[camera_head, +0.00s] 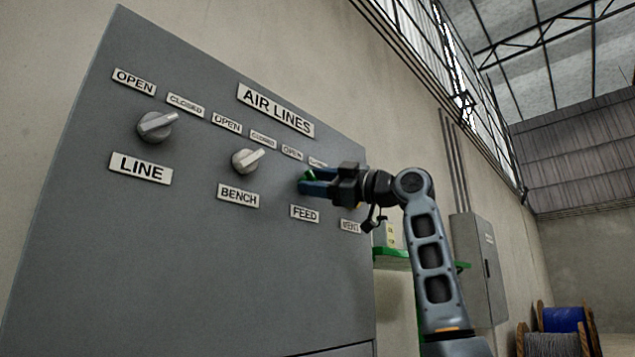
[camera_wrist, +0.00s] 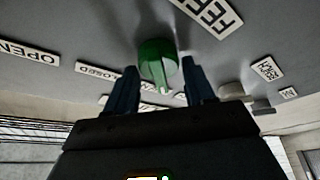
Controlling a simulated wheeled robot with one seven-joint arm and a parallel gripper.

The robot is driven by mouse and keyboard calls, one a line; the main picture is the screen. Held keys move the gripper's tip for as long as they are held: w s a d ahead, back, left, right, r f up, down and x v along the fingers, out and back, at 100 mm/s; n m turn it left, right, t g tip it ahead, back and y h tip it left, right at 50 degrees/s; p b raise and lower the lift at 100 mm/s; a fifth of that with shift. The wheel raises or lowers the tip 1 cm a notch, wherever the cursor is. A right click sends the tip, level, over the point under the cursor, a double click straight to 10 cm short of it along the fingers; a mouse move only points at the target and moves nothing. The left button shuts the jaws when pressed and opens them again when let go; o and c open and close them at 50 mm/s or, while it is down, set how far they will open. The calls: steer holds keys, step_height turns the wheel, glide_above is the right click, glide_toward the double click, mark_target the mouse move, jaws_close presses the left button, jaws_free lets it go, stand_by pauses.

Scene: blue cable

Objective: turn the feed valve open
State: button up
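The feed valve is a green knob above the FEED label (camera_head: 305,213) on the grey AIR LINES panel. In the head view only a sliver of green shows between my fingers; the wrist view shows the green knob (camera_wrist: 157,62) more fully. My gripper (camera_head: 315,179) is at the panel with its two blue fingers on either side of the knob. In the wrist view, my gripper (camera_wrist: 160,72) has its fingers apart, with a narrow gap beside the knob. Contact is not clear. Which label the knob points at is hard to tell.
Left of it on the panel are the grey LINE knob (camera_head: 155,126) and the pale BENCH knob (camera_head: 246,160), both tilted up to the right. The VENT label (camera_head: 350,226) is just right of FEED, its knob mostly hidden by my gripper. A green shelf (camera_head: 393,258) stands beyond the panel.

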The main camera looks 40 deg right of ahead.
steer(key=shift+o, duration=1.4)
steer(key=shift+h, duration=0.3)
steer(key=b+v, duration=0.2)
steer(key=v, duration=0.5)
steer(key=shift+s+d+f, duration=0.15)
steer(key=shift+s+f, duration=0.05)
steer(key=shift+s, duration=0.15)
